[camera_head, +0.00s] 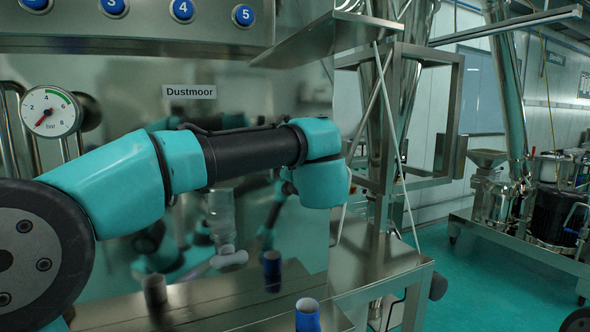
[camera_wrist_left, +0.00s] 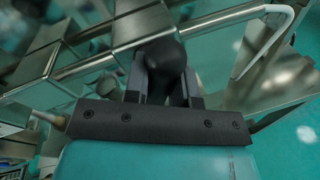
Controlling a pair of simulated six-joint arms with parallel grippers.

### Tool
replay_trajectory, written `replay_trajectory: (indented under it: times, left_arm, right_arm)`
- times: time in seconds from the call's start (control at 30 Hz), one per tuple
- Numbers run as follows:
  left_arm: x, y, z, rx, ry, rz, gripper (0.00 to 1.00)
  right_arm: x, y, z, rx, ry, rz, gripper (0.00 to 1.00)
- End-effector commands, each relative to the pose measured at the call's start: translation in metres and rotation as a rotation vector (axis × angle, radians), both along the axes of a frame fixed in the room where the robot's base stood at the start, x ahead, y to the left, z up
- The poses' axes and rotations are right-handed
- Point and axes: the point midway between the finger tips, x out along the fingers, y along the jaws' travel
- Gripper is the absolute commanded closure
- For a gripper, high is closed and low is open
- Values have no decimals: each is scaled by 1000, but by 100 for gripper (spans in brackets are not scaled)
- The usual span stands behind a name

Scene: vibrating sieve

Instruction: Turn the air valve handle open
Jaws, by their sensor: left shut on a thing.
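In the left wrist view, my left gripper (camera_wrist_left: 166,82) is shut on a dark rounded knob (camera_wrist_left: 166,58), apparently the end of the air valve handle. The knob sits between the two fingers, beside a steel bar (camera_wrist_left: 215,22). The rest of the handle and the valve body are hard to make out. In the head view my teal and black left arm reaches across from the left, and its gripper and the handle are hidden behind its far end. My right gripper is not in view.
A pressure gauge (camera_head: 51,112) has its red needle pointing lower left. Numbered blue buttons (camera_head: 182,10) line the panel above. A shiny panel labelled Dustmoor (camera_head: 190,92) stands behind my arm. A blue cylinder (camera_head: 307,318) stands at the front. Steel framing (camera_head: 455,110) rises at right; green floor beyond.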

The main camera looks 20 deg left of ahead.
Motion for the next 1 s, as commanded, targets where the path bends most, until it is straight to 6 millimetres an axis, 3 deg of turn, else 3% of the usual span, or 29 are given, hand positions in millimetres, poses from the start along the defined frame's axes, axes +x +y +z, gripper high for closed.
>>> replay_trajectory:
  times: [1.0]
  left_arm:
    - [5,-6,-10,726,603,0,99]
  right_arm:
    - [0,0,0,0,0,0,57]
